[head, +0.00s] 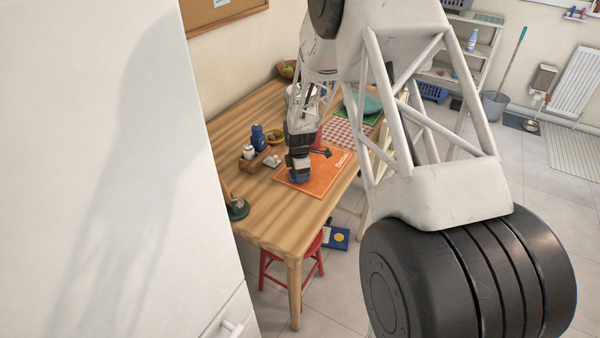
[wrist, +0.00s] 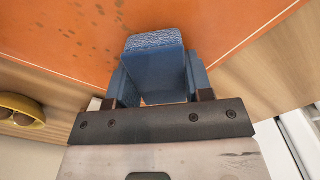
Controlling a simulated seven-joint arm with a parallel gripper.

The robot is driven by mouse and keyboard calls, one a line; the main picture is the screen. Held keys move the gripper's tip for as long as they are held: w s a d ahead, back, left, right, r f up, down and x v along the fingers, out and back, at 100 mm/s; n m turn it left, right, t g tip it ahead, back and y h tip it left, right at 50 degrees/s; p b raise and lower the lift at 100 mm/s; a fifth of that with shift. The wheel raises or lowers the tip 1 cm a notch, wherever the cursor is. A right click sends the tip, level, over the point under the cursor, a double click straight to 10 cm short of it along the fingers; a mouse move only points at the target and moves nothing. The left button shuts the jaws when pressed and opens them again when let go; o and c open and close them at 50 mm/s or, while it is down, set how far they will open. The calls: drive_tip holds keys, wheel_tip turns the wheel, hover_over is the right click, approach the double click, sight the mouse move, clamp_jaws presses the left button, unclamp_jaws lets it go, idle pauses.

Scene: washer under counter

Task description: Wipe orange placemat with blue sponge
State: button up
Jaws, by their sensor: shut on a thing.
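The orange placemat (head: 318,183) lies flat on the wooden table, with white lettering near its right edge. It fills the upper part of the wrist view (wrist: 230,25), where several dark spots show on it. My gripper (head: 299,176) is over the left part of the placemat, pointing down. In the wrist view it is shut on the blue sponge (wrist: 154,68), which sits between its two fingers. The sponge is at or just above the placemat; I cannot tell whether it touches. In the head view the gripper mostly hides the sponge.
On the wooden table (head: 270,225), a blue bottle (head: 258,137) and a small wooden caddy (head: 250,161) stand left of the placemat. A checkered cloth (head: 350,134) and a green tray (head: 371,117) lie beyond it. A red stool (head: 306,256) is under the table.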

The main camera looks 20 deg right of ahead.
drive_tip(key=shift+f, duration=0.1)
drive_tip(key=shift+w+a, duration=0.55)
drive_tip(key=shift+a, duration=0.05)
drive_tip(key=shift+d, duration=0.1)
drive_tip(key=shift+w+d, duration=1.35)
drive_tip(key=shift+w, duration=0.05)
drive_tip(key=shift+w+d, duration=1.4)
drive_tip(key=shift+w+d, duration=0.15)
